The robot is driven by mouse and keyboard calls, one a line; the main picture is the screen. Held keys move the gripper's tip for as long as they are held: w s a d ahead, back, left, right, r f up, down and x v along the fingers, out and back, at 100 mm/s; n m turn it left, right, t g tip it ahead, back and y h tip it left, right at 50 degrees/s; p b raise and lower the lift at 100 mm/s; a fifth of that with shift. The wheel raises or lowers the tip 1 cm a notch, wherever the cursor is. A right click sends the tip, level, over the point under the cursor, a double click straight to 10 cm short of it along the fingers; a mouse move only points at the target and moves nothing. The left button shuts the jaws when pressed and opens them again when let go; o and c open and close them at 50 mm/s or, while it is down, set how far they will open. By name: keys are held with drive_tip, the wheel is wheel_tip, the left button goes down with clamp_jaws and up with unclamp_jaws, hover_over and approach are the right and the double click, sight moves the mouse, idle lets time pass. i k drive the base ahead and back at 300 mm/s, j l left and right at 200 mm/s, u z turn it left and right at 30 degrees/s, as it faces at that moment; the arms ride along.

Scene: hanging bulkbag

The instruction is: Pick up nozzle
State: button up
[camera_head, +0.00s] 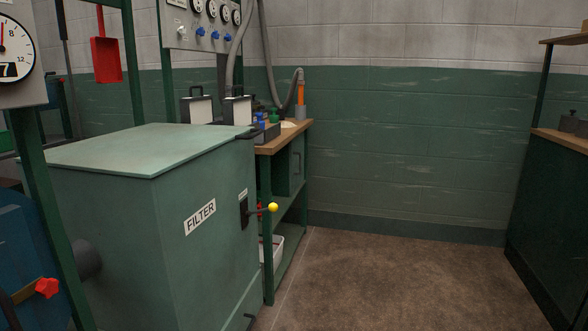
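An orange tube (301,93), which looks like the nozzle, stands upright at the back right end of a wooden-topped bench (290,134). A grey ribbed hose (291,84) curves over and joins its top. Its lower end sits in or behind a small grey block (300,112); at this size I cannot tell which. The tube is small and far off, beyond the green filter box. My gripper is not in view.
The green filter box (215,255) with a yellow-knobbed lever (273,207) fills the left foreground. Bottles in a dark tray (267,133) stand on the bench. A red valve handle (46,288) is lower left. Brown floor (400,275) is clear between bench and right-hand cabinet (550,220).

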sight(300, 94)
drive_tip(key=i+l+z, duration=0.3)
drive_tip(key=i, duration=0.6)
drive_tip(key=i+z, duration=0.3)
drive_tip(key=i, duration=0.65)
drive_tip(key=i+u, duration=0.15)
drive_tip(key=i, duration=0.4)
drive_tip(key=i+l+u, duration=0.15)
drive_tip(key=i, duration=0.35)
drive_tip(key=i+l+u, duration=0.15)
drive_tip(key=i, duration=0.4)
drive_tip(key=i+l+u, duration=0.15)
drive_tip(key=i+l, duration=0.15)
drive_tip(key=i, duration=0.2)
